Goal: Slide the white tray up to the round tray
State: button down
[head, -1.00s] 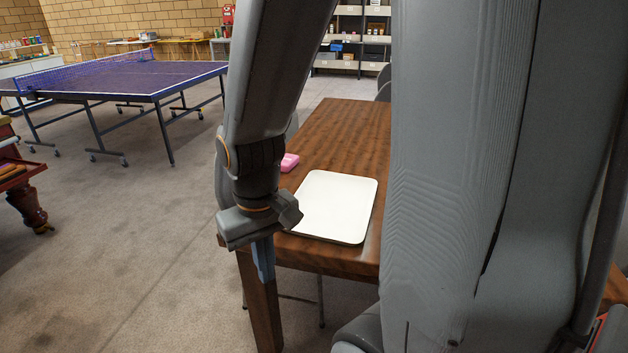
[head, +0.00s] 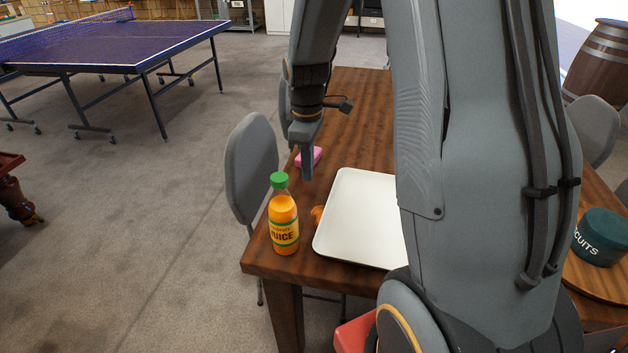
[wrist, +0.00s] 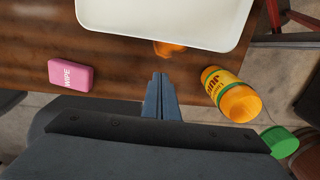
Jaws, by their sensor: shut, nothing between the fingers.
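The white tray (head: 358,222) lies flat on the brown wooden table, its right part hidden behind my arm in the head view. Its near edge shows at the top of the wrist view (wrist: 165,38). A round wooden tray (head: 592,284) lies at the table's right end, partly cut off by the picture edge, with a teal biscuit tin (head: 600,238) on it. My gripper (head: 307,176) is shut and empty, left of the white tray. In the wrist view its closed fingertips (wrist: 160,78) point toward the tray's edge, with a gap between.
An orange juice bottle (head: 283,222) with a green cap stands at the table's left front corner, close to my gripper. A pink block (head: 309,157) and a small orange object (head: 317,214) lie beside the white tray. Grey chairs (head: 252,165) stand around the table.

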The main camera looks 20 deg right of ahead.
jog(key=shift+n, duration=0.3)
jog(key=f, duration=0.3)
jog(key=w+f+p, duration=0.1)
jog(key=f, duration=0.5)
jog(key=shift+w+d+f+p, duration=0.15)
jog(key=shift+d+p, duration=0.1)
jog(key=shift+p, duration=0.05)
jog(key=shift+s+d+f+p, duration=0.15)
jog(key=shift+s+d+p, duration=0.2)
jog(key=shift+s+d, duration=0.15)
jog(key=shift+s+d+f+p, duration=0.15)
jog(key=shift+s+d+p, duration=0.2)
jog(key=shift+d, duration=0.25)
jog(key=shift+s+d+f, duration=0.1)
jog(key=shift+s+d, duration=0.25)
jog(key=shift+d, duration=0.1)
